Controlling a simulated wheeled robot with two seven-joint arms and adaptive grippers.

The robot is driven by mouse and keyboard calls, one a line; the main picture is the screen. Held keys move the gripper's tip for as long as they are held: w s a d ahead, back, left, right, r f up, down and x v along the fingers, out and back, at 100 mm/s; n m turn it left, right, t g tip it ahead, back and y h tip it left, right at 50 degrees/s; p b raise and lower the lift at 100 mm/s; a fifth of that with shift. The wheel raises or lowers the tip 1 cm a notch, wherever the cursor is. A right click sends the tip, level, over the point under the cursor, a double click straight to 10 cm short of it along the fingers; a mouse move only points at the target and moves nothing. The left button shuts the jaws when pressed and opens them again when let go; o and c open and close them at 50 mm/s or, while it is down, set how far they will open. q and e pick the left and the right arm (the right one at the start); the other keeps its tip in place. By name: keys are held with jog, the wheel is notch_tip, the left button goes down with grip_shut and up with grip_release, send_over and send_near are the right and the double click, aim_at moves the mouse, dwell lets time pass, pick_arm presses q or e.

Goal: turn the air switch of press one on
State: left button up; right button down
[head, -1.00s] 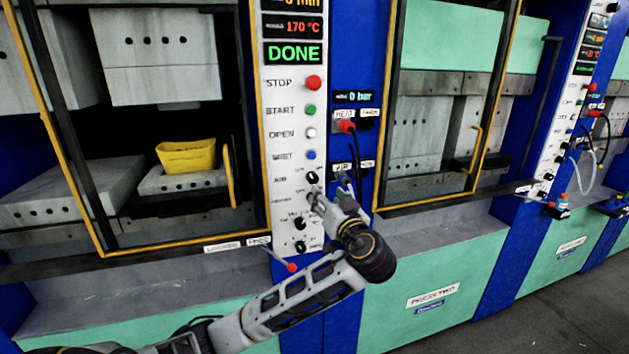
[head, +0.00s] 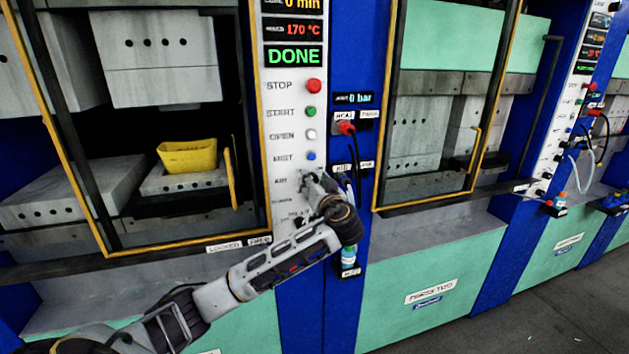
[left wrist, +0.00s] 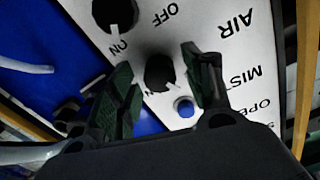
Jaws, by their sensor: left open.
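The control panel of the left press (head: 285,160) is white, with a column of buttons and black knobs. The air switch, a black knob (left wrist: 160,72) beside the AIR label, shows in the left wrist view between my fingertips. I cannot make out its pointer's setting. My left gripper (left wrist: 163,80) is open, one dark finger on each side of this knob; contact cannot be told. In the head view my left gripper (head: 310,181) is at the AIR row and hides the knob. My right gripper is not in view.
The blue mist button (left wrist: 185,107) is close to the fingers, and another black knob (left wrist: 115,15) is on the other side. A red plug with a black cable (head: 347,128) is right of the panel. A bottle (head: 348,258) stands below, behind my arm.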

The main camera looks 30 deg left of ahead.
pick_arm(q)
jog(key=shift+a, duration=0.15)
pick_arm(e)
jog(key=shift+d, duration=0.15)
pick_arm(q)
jog(key=c, duration=0.9)
jog(key=shift+c, duration=0.6)
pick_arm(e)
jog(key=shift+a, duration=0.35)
